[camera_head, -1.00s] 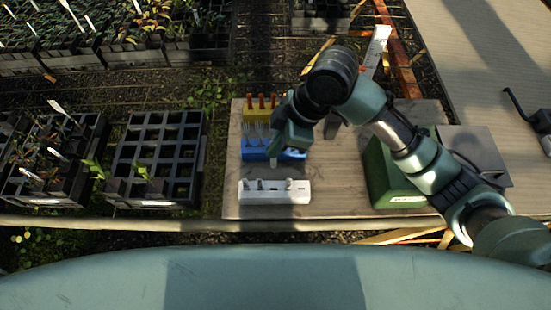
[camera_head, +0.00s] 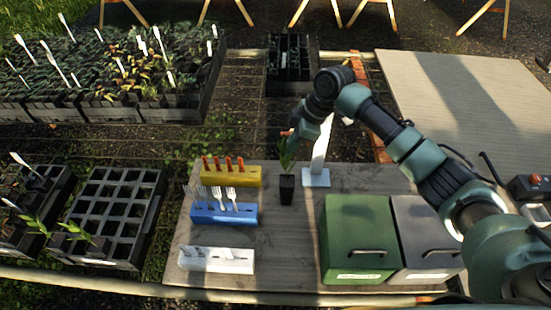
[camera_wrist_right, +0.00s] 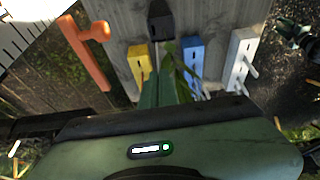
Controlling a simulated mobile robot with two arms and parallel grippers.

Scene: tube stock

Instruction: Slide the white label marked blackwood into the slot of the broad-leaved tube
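A small black tube (camera_head: 287,190) with upright green leaves (camera_head: 287,153) stands on the wooden bench; it also shows in the right wrist view (camera_wrist_right: 160,25). My right gripper (camera_head: 298,132) is just above these leaves. In the wrist view its green fingers (camera_wrist_right: 158,90) are close together, with leaves beside them on the right. I cannot make out a label between them. A white slotted block (camera_head: 216,261) at the bench front holds small pale pieces, and I cannot read any writing on them. The slot of the tube is too small to tell. My left gripper is out of view.
A blue block (camera_head: 224,215) with white forks and a yellow block (camera_head: 231,177) with orange-red pieces stand left. Green (camera_head: 358,230) and grey (camera_head: 425,225) boxes stand right. The bench front centre is clear.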

